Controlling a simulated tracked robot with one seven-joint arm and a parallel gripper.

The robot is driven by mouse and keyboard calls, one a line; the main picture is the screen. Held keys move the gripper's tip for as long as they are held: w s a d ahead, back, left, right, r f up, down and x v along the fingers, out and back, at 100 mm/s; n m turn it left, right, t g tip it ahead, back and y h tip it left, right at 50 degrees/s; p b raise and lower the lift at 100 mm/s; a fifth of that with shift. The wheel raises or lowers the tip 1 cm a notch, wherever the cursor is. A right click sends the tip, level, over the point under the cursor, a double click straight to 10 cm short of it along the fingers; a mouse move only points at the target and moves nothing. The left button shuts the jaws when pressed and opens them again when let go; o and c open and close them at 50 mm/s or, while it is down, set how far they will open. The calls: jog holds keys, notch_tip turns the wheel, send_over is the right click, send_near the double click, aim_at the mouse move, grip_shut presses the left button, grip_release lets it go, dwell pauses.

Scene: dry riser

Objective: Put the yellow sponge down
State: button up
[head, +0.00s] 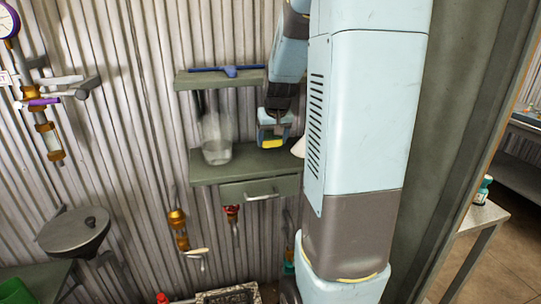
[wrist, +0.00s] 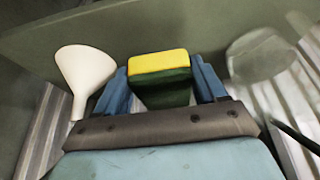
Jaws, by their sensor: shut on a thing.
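The yellow sponge (wrist: 160,63) has a dark green layer and sits between the two blue fingers of my gripper (wrist: 163,84) in the wrist view. My gripper is shut on it. In the head view my gripper (head: 273,134) is low over the right part of the lower green shelf (head: 222,170), with a bit of the yellow sponge (head: 272,144) showing beneath it. Whether the sponge touches the shelf cannot be told.
A clear jar (head: 216,140) stands on the shelf left of my gripper. A white funnel (wrist: 85,72) is close on the other side. An upper shelf (head: 190,80) holds a blue squeegee (head: 226,70). A drawer (head: 258,191) hangs below the lower shelf.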

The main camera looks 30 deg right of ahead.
aim_at(270, 162)
jog(key=x, duration=0.2)
jog(key=shift+w+f, duration=0.2)
jog(key=shift+w, duration=0.05)
jog(key=shift+d+f, duration=0.1)
jog(key=shift+f, duration=2.15)
jog(key=shift+w+f, duration=0.2)
jog(key=shift+s+f, duration=0.1)
jog(key=shift+f, duration=0.15)
